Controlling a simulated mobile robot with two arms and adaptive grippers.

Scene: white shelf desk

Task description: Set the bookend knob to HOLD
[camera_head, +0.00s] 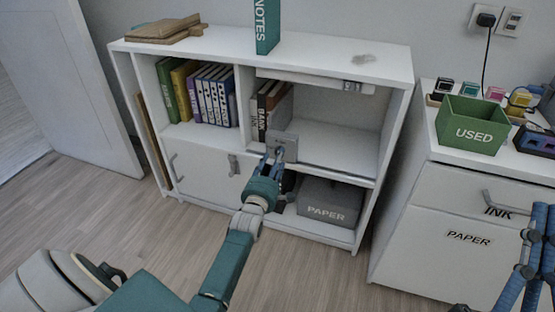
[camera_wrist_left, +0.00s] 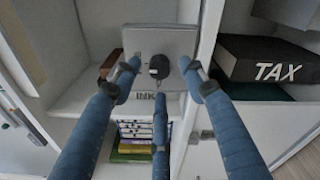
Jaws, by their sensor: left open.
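The bookend (camera_head: 283,143) is a grey plate at the front of the middle shelf, to the right of a few upright books. In the left wrist view the bookend plate (camera_wrist_left: 160,40) fills the top middle, with a dark round knob (camera_wrist_left: 160,67) on its face. My left gripper (camera_head: 277,160) is in front of the plate. In the wrist view its blue fingers (camera_wrist_left: 160,72) are spread around the knob, with space visible at the sides; contact cannot be told. The knob's setting and any HOLD mark are not readable. My right gripper (camera_head: 532,255) shows partly at the right edge.
Upright books (camera_head: 264,110) stand left of the bookend; the shelf to its right is clear. A grey PAPER box (camera_head: 328,203) sits below. A black TAX binder (camera_wrist_left: 268,60) lies at right in the wrist view. A green USED bin (camera_head: 470,125) stands on the right cabinet.

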